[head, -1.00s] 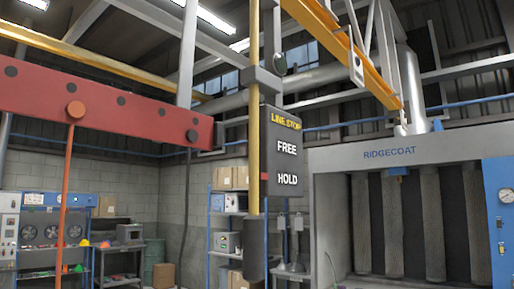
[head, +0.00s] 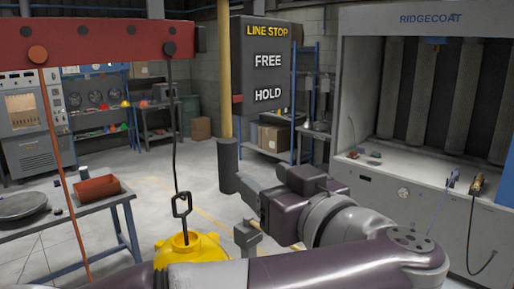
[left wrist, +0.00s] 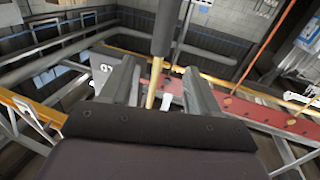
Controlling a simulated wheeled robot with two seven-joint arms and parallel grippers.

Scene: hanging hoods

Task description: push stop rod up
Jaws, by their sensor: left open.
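The stop rod is a vertical yellow rod (head: 225,70) with a thick black grip (head: 227,165) at its lower end. It hangs to the left of a dark sign box (head: 263,65) reading LINE STOP, FREE, HOLD. My left gripper (head: 243,212) is open, to the right of the grip's lower end in the head view. My right gripper is out of view.
A grey table (head: 45,228) with a red bin (head: 97,188) stands left. A RIDGECOAT booth (head: 440,215) stands right.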

